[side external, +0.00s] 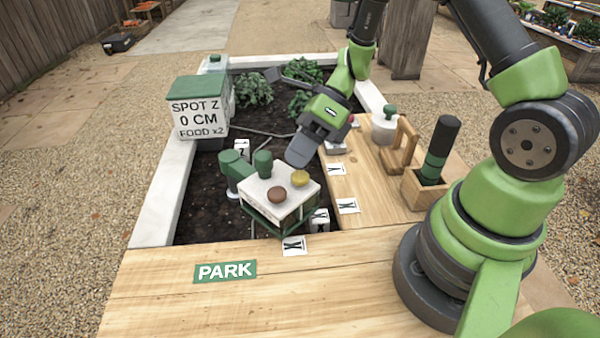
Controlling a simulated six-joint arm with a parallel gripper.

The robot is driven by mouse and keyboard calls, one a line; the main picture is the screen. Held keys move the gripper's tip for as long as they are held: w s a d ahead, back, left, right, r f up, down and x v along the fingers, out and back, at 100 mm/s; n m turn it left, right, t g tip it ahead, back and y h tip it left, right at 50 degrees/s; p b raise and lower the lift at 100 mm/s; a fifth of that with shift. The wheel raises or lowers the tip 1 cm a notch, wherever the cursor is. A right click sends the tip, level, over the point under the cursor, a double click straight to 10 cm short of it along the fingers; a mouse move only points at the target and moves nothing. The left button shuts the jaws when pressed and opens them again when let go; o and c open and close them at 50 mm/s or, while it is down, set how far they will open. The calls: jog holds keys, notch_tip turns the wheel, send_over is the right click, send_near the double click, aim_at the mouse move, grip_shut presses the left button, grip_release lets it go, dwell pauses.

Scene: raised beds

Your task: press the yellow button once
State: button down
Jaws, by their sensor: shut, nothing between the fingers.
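The yellow button (300,178) is a small round knob on the top right of a white box (262,193) with a green lower frame. A brown button (277,195) sits beside it, nearer the camera. My gripper (296,160) points down, its shut fingertips just above and behind the yellow button in this picture. A narrow gap seems to show between tip and button; whether they touch is hard to tell. The fingers hold nothing.
A green pipe fitting (236,168) stands left of the box. A white-and-green container (200,110) is at the bed's left edge. Wooden holder (425,188), white lidded jar (385,128) and label cards (347,206) lie right. The PARK area (225,271) in front is clear.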

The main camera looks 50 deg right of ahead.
aim_at(300, 174)
jog(key=shift+r, duration=2.5)
jog(key=shift+s+r+n, duration=0.1)
jog(key=shift+r+n, duration=0.2)
jog(key=shift+r, duration=0.05)
jog(key=s+r+n+t+h, duration=0.5)
jog(key=s+r+n, duration=0.8)
jog(key=n, duration=1.1)
jog(key=shift+s+r+t+h, duration=0.2)
jog(key=shift+r+t+h, duration=0.2)
jog(key=shift+r+h, duration=0.45)
